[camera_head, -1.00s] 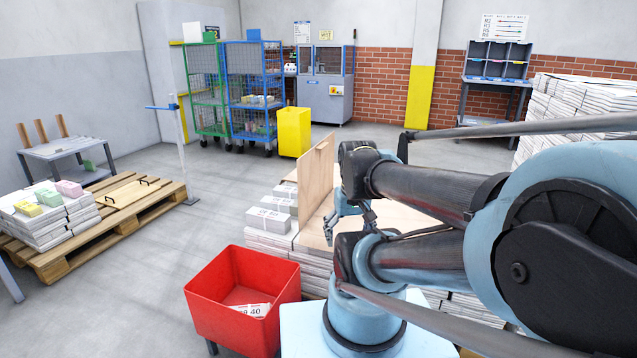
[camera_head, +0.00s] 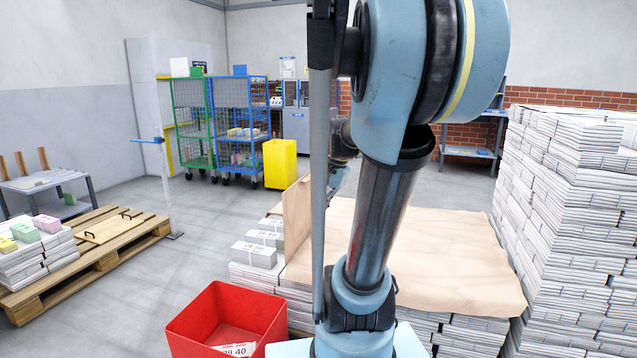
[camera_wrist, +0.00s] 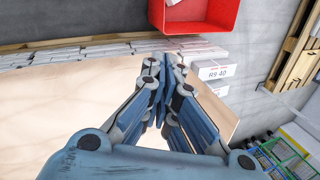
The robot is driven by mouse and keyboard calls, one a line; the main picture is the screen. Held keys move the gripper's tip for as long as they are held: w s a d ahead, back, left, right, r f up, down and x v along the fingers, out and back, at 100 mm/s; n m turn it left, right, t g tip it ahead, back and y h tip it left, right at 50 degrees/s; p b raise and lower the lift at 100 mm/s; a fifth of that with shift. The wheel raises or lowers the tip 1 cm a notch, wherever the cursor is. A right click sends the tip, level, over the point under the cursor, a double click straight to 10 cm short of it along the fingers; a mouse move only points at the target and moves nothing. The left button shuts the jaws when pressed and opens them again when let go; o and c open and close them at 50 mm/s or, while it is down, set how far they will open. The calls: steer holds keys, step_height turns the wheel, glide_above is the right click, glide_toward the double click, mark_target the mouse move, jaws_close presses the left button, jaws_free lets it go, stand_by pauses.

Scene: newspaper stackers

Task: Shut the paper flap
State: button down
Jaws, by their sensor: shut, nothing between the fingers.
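A tan sheet (camera_head: 455,250) lies over newspaper stacks, with a wavy right edge. A tan upright panel (camera_head: 297,222) stands at its left side, partly hidden by my arm; I take this raised panel to be the flap. In the wrist view, the flat tan surface (camera_wrist: 70,110) spreads on the left and a tan panel edge (camera_wrist: 222,115) shows right of the fingers. My gripper (camera_wrist: 166,62) is shut and empty, in front of the tan surface. Whether it touches the panel I cannot tell. In the head view my arm hides most of the gripper.
A red bin (camera_head: 225,325) stands in front of the stacks, left of my base. Bundled papers (camera_head: 254,254) sit just left of the panel. A tall newspaper stack (camera_head: 565,220) rises close on the right.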

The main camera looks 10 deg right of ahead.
steer(key=w+d+r+m+y, duration=0.1)
steer(key=w+d+r+m, duration=0.15)
steer(key=w, duration=0.35)
steer(key=w+d+r+m+y, duration=0.1)
steer(key=w+d+m, duration=0.15)
steer(key=w, duration=0.45)
steer(key=w+d+r+m+y, duration=0.1)
steer(key=w+m, duration=0.2)
steer(key=w, duration=0.3)
steer(key=w+d+f+m+t+y, duration=0.2)
steer(key=w+d+m, duration=0.5)
steer(key=w+d, duration=0.6)
steer(key=w+a+f, duration=0.7)
steer(key=a, duration=0.4)
steer(key=shift+w+a, duration=0.15)
steer(key=shift+a, duration=0.1)
steer(key=shift+r, duration=0.1)
